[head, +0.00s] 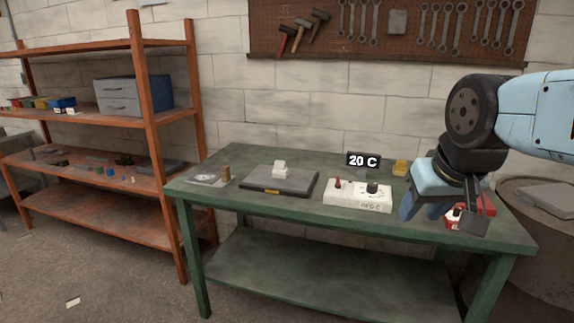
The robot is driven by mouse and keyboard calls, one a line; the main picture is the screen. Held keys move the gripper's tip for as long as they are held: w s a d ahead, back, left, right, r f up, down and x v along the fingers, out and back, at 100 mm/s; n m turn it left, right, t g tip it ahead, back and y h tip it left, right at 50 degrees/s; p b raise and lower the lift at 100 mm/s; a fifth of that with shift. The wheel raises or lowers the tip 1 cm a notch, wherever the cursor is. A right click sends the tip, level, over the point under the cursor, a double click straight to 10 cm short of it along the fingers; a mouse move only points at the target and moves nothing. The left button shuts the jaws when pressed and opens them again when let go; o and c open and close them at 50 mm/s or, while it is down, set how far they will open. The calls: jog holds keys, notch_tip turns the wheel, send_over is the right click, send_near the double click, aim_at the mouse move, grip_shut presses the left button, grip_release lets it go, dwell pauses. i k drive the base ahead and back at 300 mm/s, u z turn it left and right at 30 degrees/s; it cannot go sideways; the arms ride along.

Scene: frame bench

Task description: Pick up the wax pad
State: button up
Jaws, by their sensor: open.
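I cannot tell for sure which thing is the wax pad. A small yellow block (400,167) sits at the back right of the green bench, just left of my arm. A small white stepped block (280,169) rests on a dark flat plate (257,184) left of the middle. My gripper (440,213) is open over the bench's right part, in front and to the right of the yellow block. It appears empty. A red and white object (453,216) shows partly behind its fingers, mostly hidden.
A white control box (345,198) with a red switch and a dark knob stands mid-bench, below a "20 C" display (363,160). A grey plate (207,178) with a small brown block (225,173) lies at left. An orange shelf (144,90) stands left; a drum (548,225) right.

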aim_at(281, 170)
jog(key=u, duration=0.05)
jog(key=i, duration=1.15)
